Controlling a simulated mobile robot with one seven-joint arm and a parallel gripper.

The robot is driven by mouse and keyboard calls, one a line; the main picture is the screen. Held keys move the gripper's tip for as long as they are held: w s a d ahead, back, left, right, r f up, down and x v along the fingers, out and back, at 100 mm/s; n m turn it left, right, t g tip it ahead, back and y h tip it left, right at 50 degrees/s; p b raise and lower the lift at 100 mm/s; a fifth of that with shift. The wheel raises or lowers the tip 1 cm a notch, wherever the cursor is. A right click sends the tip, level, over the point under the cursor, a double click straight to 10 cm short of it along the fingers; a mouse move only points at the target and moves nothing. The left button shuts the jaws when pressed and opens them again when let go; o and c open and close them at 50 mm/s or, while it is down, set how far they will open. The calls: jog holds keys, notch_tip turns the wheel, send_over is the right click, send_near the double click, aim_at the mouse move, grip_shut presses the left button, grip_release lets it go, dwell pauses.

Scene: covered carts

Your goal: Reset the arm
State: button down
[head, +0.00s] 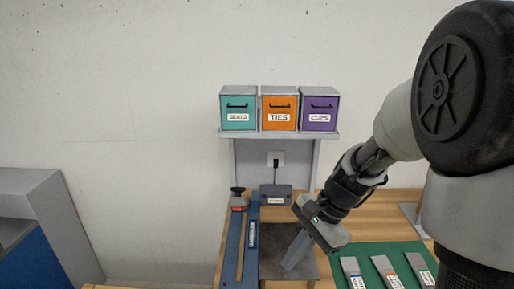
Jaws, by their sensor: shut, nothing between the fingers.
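My arm reaches in from the right side of the head view, over the wooden workbench (397,199). My gripper (291,264) points down and to the left above a dark grey plate or mat (276,236) on the bench. Its fingers are together and hold nothing. Whether the fingertips touch the surface under them I cannot tell.
Teal, orange and purple drawers (279,107) labelled SEALS, TIES and CLIPS stand on a shelf (279,134) behind. A long blue device (241,240) lies left of my gripper. A green mat (380,262) with labelled grey items lies right. A grey-blue cabinet (40,225) stands far left.

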jog(key=s+d+r+n+t+h, duration=0.2)
jog(key=s+d+r+n, duration=0.1)
jog(key=s+r+n, duration=0.3)
jog(key=s+d+r+n+t+h, duration=0.2)
jog(key=s+r+n+t+h, duration=0.1)
jog(key=s+r+n, duration=0.3)
notch_tip(320, 180, up, 2)
jog(key=shift+s+d+r+t, duration=0.1)
jog(key=shift+s+d+t, duration=0.2)
jog(key=shift+s+d, duration=0.15)
jog(key=shift+a, duration=0.1)
